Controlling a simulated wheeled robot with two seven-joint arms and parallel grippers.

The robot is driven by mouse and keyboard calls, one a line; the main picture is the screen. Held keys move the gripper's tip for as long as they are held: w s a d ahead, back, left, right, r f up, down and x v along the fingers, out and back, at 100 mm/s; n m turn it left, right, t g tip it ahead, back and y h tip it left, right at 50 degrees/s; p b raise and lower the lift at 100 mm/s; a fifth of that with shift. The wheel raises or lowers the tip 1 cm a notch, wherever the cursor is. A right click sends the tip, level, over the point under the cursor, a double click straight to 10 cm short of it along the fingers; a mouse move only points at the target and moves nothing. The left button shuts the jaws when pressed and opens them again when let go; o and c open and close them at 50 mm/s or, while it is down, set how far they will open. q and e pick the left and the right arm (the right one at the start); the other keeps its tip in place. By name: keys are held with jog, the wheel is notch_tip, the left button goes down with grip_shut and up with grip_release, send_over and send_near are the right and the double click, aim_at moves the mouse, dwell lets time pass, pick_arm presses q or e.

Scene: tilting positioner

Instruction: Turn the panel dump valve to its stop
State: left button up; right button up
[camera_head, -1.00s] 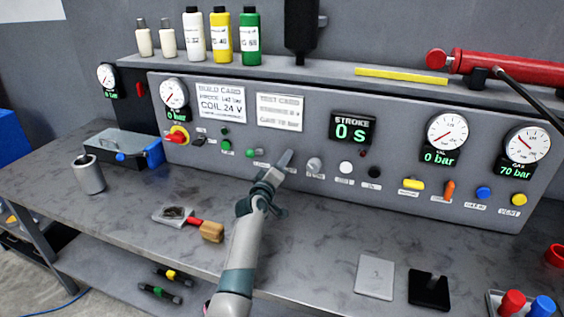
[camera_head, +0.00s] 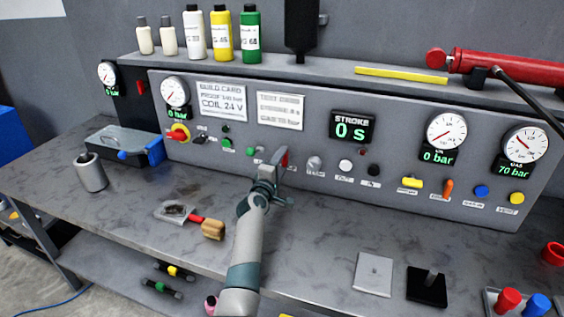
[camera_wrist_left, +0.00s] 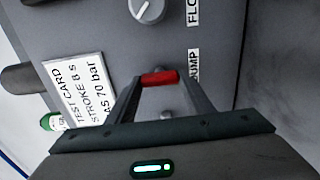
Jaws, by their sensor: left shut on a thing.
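The dump valve's red handle (camera_wrist_left: 159,77) lies between my left fingertips in the left wrist view, beside a label reading DUMP (camera_wrist_left: 195,70). In the head view the red handle (camera_head: 284,159) shows as a small patch on the front of the grey panel (camera_head: 220,168). My left gripper (camera_wrist_left: 158,80) is shut on the handle. In the head view the left gripper (camera_head: 278,168) is at the panel's lower middle and hides most of the valve. The valve's stop cannot be made out. My right gripper is in neither view.
A silver flow knob (camera_head: 314,164) sits right of the handle, also seen in the wrist view (camera_wrist_left: 148,10). A small green button (camera_head: 250,150) is to the left. A brush (camera_head: 212,229) lies on the bench (camera_head: 300,240) near my left arm. The bench's middle is fairly clear.

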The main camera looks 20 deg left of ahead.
pick_arm(q)
jog(key=o, duration=1)
jog(key=shift+o, duration=0.2)
jog(key=shift+s, duration=0.1)
jog(key=s+p, duration=0.8)
jog(key=s, duration=0.9)
jog(key=shift+s+a, duration=0.15)
jog(key=shift+a, duration=0.15)
jog(key=shift+f, duration=0.1)
